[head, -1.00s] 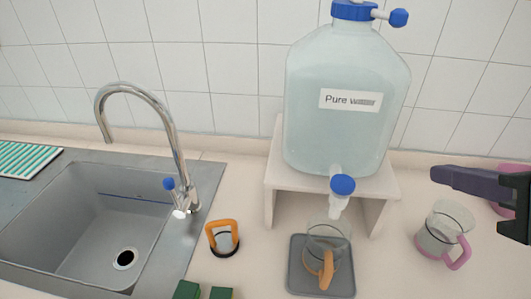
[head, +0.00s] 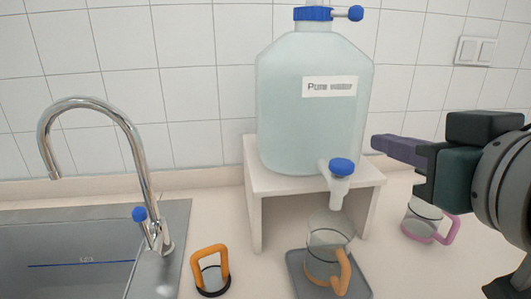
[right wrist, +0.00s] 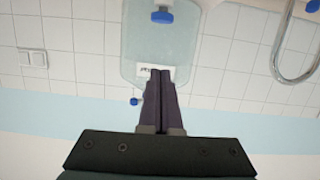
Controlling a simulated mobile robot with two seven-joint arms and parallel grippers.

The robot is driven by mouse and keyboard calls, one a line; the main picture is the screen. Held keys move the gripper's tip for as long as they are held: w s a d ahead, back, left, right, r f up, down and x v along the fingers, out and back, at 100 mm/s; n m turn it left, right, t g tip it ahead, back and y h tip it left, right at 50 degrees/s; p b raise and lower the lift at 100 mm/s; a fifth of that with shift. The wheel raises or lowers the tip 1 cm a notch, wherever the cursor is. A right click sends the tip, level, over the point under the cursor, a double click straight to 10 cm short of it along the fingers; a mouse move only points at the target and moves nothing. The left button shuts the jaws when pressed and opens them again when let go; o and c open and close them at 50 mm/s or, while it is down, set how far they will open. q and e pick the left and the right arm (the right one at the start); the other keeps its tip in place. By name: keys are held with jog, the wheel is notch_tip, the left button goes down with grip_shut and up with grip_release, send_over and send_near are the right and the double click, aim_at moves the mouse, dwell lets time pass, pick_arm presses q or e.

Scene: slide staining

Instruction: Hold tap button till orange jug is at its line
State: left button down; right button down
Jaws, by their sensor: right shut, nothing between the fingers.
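The glass jug with an orange handle (head: 328,246) stands on a grey tray (head: 300,272), under the spout of the water tank (head: 310,120). The tap's blue button (head: 342,167) is on top of the spout at the tank's lower front; a blue button also shows in the right wrist view (right wrist: 162,16). A dark line runs around the orange jug; I cannot make out any water level in it. My right gripper (head: 375,142) is shut and empty, to the right of the blue button and apart from it. My left gripper is not in view.
The tank rests on a white stand (head: 254,200). A pink-handled jug (head: 425,219) stands at right, behind my right arm. A small orange-handled item (head: 210,272) stands left of the tray. The sink (head: 70,262) and curved faucet (head: 130,140) are at left.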

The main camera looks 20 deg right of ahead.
send_over(342, 166)
jog(key=s, duration=0.2)
notch_tip(342, 166, down, 2)
jog(key=f, duration=0.3)
jog(key=shift+w+a+f+p, duration=0.1)
jog(key=shift+w+f+p, duration=0.2)
jog(key=shift+p, duration=0.1)
jog(key=shift+f, duration=0.4)
